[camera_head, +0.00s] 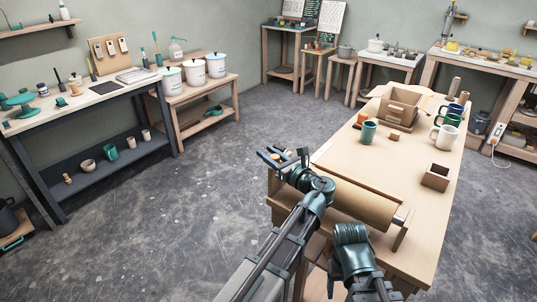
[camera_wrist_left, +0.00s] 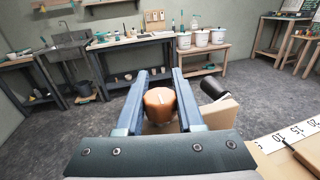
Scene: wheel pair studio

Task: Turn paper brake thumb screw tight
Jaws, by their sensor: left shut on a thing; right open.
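The brake thumb screw (camera_wrist_left: 160,104) shows in the left wrist view as an orange-brown round knob between my blue fingers. My left gripper (camera_head: 282,156) is shut on it at the left end of the paper roll; the wrist view shows the fingers (camera_wrist_left: 160,92) on both sides of the knob. The screw's shaft is hidden behind the knob. The brown paper roll (camera_head: 365,205) lies across the near end of the table. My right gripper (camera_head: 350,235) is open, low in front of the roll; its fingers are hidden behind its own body.
A ruler strip (camera_wrist_left: 283,143) lies near the roll. Open floor (camera_head: 170,220) is to the left.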

